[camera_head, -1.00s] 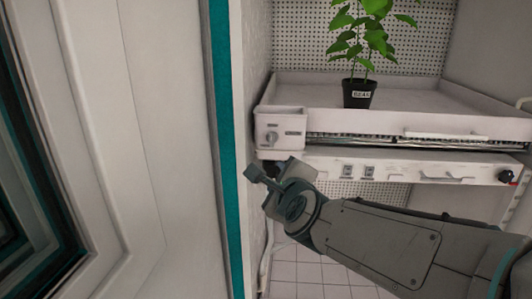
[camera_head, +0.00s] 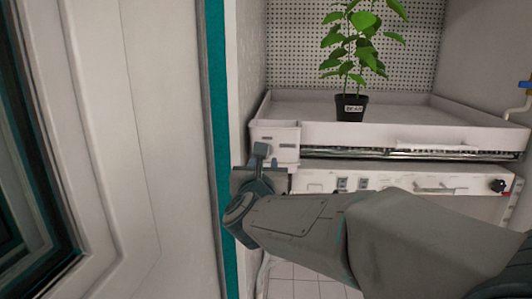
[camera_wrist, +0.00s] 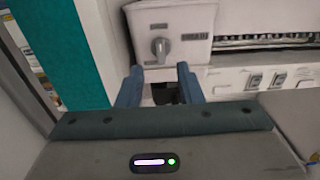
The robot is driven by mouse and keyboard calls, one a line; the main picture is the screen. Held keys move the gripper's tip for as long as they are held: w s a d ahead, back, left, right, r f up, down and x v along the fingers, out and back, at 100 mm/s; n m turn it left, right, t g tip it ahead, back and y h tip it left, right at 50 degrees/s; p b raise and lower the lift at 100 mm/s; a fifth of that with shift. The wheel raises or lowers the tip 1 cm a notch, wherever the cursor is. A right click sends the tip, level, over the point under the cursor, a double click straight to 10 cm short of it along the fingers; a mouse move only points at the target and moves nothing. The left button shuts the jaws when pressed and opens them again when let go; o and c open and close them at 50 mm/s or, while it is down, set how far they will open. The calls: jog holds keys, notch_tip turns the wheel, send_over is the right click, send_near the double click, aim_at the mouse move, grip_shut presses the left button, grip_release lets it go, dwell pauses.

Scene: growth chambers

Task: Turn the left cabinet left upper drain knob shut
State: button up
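A grey knob (camera_wrist: 160,47) sits on the front of a white box (camera_wrist: 190,20) at the tray's left corner, its grip roughly upright in the wrist view. In the head view the box (camera_head: 287,133) shows, but my gripper hides the knob. My gripper (camera_head: 261,153) is in front of the box's lower part. In the wrist view my gripper (camera_wrist: 159,74) is open, its two blue-grey fingers apart just below the knob and not touching it. A dark part (camera_wrist: 164,93) shows between the fingers, lower down; I cannot tell what it is.
A white tray (camera_head: 420,134) holds a potted plant (camera_head: 350,107). Below is a panel with switches (camera_head: 342,183), a handle and a black knob (camera_head: 497,186) at right. A teal-edged door frame (camera_head: 217,120) stands close on the left of my gripper.

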jog(key=w, duration=0.7)
jog(key=shift+d+p, duration=0.15)
jog(key=shift+p, duration=0.3)
jog(key=shift+w, duration=0.1)
jog(key=c, duration=0.6)
